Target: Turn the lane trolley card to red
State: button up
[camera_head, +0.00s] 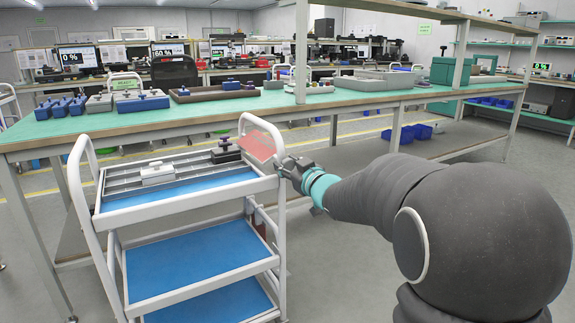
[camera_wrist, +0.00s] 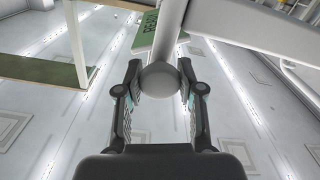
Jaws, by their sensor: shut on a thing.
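The white lane trolley (camera_head: 82,208) stands at the left of the head view. A reddish card (camera_head: 259,146) shows at its right rear, beside the upright rail. In the wrist view a green card face (camera_wrist: 147,30) with dark, partly hidden lettering shows behind a grey bar. I cannot tell for sure whether it is the same card's other side. My gripper (camera_head: 290,166) is at the trolley's right top edge, close to the card. In the wrist view my gripper (camera_wrist: 158,68) is shut on a round grey knob (camera_wrist: 160,82), with a finger on either side.
The trolley's top tray holds a white block (camera_head: 157,173) and a black block (camera_head: 226,152); lower blue shelves (camera_head: 198,260) look empty. A long green-topped workbench (camera_head: 340,103) with parts runs behind the trolley. Blue bins (camera_head: 398,135) sit beneath the bench.

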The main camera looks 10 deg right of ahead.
jog(key=shift+r, duration=0.1)
jog(key=m+p, duration=0.2)
jog(key=p, duration=0.1)
jog(key=shift+r+m, duration=0.1)
jog(key=shift+m, duration=0.3)
jog(key=shift+m+p, duration=1.8)
jog(key=shift+m, duration=0.6)
jog(key=shift+f, duration=0.2)
jog(key=o, duration=1.2)
jog(key=shift+c, duration=0.2)
jog(key=shift+d, duration=0.1)
jog(key=v, duration=1.2)
